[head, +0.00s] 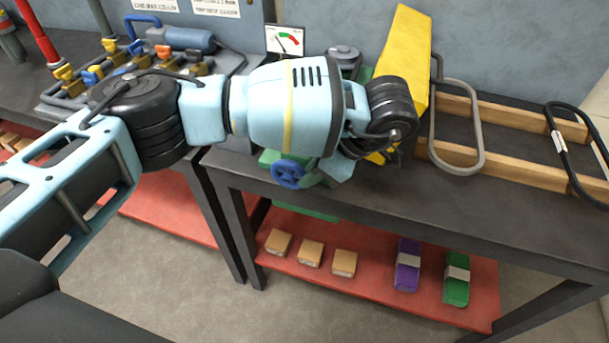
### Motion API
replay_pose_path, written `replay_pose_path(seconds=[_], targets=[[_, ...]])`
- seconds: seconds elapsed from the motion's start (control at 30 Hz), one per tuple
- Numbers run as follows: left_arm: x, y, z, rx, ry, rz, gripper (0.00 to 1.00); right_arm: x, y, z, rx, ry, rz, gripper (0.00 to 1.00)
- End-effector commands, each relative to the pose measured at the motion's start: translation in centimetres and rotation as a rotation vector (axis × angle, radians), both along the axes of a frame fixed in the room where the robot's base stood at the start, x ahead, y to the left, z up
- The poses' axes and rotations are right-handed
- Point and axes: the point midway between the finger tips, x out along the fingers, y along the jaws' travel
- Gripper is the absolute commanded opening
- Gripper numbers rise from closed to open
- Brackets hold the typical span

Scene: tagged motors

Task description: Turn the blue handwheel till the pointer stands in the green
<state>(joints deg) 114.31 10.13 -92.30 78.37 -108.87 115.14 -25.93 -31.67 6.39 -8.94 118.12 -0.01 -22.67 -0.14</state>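The blue handwheel (290,174) sits low at the front edge of the bench, on a green machine mostly hidden behind my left arm. The pointer gauge (287,40) stands behind the arm, a white square face with green and red bands. Its dark pointer leans up and left; at this size I cannot tell exactly which band it meets. My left arm reaches across the bench and bends down at its wrist. My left gripper (338,168) is just right of the handwheel, largely hidden by the arm; its fingers and any contact are unclear. My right gripper is not in view.
A yellow panel (405,52) stands close behind my wrist. A wooden rack (450,156) with a grey loop (457,130) and a black loop (562,150) lies right. Valves and a blue motor (190,39) stand left. A red lower shelf (380,292) holds boxes.

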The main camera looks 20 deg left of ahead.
Motion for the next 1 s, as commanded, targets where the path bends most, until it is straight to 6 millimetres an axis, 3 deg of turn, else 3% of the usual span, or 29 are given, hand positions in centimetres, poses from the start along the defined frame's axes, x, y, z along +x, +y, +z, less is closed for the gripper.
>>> replay_pose_path(seconds=[0.2, 0.4, 0.87, 1.0], targets=[[0.0, -1.7, 2.8, 0.001, -0.004, 0.000, 0.23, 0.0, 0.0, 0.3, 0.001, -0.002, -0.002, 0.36], [-0.1, -2.2, 3.5, 0.002, -0.001, 0.002, 0.23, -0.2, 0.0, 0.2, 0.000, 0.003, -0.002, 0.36], [-0.1, -2.2, 3.4, -0.002, 0.002, 0.001, 0.23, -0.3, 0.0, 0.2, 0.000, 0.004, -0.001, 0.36], [-1.2, -3.7, 1.5, -0.077, 0.044, -0.018, 0.23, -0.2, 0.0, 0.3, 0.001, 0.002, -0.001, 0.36]])
